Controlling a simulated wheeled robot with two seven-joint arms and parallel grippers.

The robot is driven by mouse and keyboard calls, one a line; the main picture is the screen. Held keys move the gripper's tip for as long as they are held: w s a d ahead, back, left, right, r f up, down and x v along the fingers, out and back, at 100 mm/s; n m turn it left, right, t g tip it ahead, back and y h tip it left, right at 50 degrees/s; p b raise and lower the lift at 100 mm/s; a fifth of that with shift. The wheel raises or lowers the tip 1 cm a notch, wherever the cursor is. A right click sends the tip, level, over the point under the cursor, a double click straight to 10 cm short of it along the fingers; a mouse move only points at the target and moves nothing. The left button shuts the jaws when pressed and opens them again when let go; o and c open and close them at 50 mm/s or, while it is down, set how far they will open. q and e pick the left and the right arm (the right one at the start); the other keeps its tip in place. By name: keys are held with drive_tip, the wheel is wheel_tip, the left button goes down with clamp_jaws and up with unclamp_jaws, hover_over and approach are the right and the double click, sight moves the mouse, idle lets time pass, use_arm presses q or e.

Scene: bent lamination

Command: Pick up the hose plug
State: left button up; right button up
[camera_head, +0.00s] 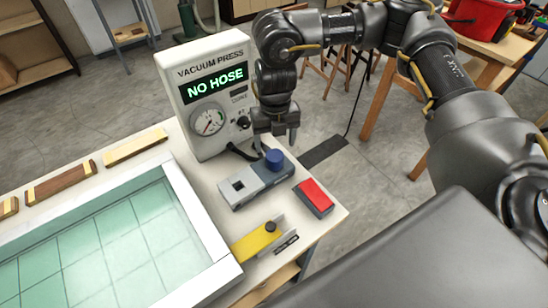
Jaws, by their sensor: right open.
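A blue round plug (274,159), which looks like the hose plug, stands upright on the right part of a grey block (238,186) on the bench. My right gripper (275,138) points down just above and behind the plug, with its two fingers apart and nothing between them. I cannot tell whether a finger touches the plug. A short black hose or cable (238,151) runs near the block's back edge; its far end is partly hidden. My left gripper is not in view.
The vacuum press box (205,80) reads "NO HOSE" and stands close left of my right gripper. A red block (313,198) and a yellow piece (256,242) lie near the bench's right edge. A white-framed glassy panel (178,190) fills the left; wood strips (135,147) lie behind it.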

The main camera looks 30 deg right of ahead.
sight(275, 154)
drive_tip(key=shift+a+f, duration=0.1)
drive_tip(key=shift+s+f, duration=0.2)
drive_tip(key=shift+f, duration=0.1)
wheel_tip(275, 154, down, 4)
drive_tip(key=shift+f+p, duration=0.25)
drive_tip(key=shift+p, duration=0.3)
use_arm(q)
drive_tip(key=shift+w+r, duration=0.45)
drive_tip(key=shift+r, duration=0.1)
use_arm(e)
drive_tip(key=c, duration=1.1)
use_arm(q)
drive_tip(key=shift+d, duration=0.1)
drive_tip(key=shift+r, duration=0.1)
use_arm(e)
drive_tip(key=shift+r, duration=0.1)
